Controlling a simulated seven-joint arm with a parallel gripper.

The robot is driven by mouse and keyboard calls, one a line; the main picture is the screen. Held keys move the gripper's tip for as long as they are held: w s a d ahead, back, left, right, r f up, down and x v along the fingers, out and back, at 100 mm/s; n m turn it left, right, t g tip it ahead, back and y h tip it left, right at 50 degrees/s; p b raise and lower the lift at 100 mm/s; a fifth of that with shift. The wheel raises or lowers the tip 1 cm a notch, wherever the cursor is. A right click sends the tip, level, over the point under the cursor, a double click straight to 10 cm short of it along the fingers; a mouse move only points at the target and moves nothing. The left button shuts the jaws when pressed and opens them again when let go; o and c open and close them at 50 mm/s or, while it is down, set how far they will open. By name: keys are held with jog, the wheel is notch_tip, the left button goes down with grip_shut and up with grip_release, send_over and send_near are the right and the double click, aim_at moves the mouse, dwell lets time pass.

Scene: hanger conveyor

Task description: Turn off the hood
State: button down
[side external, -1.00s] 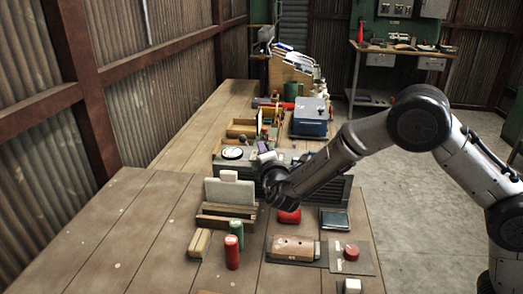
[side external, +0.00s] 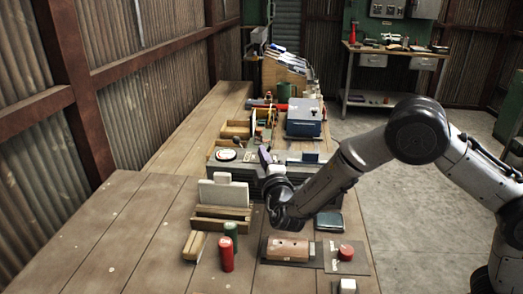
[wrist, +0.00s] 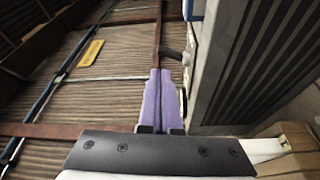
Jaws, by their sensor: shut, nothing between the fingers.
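What looks like the hood is a grey box (side external: 235,171) with a dark ribbed side, on the bench behind my wrist in the side view. In the wrist view its pale panel and dark grille (wrist: 258,62) fill the right side. A dark lever or knob (wrist: 172,53) sticks out from the panel's left edge, just beyond my fingertips. My gripper (wrist: 160,74) has purple fingers pressed together, empty, close beside the panel; I cannot tell if they touch the lever. In the side view my gripper (side external: 264,155) is partly hidden by my wrist.
Nearer on the bench are a white block in a wooden holder (side external: 222,214), a red cylinder (side external: 226,254), a green cylinder (side external: 231,231), a wooden block (side external: 288,249) and a red button (side external: 346,253). A blue box (side external: 304,122) stands farther back. The left bench is mostly clear.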

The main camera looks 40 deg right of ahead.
jog(key=v, duration=0.7)
jog(key=shift+s+a+f, duration=0.2)
jog(key=shift+f, duration=0.05)
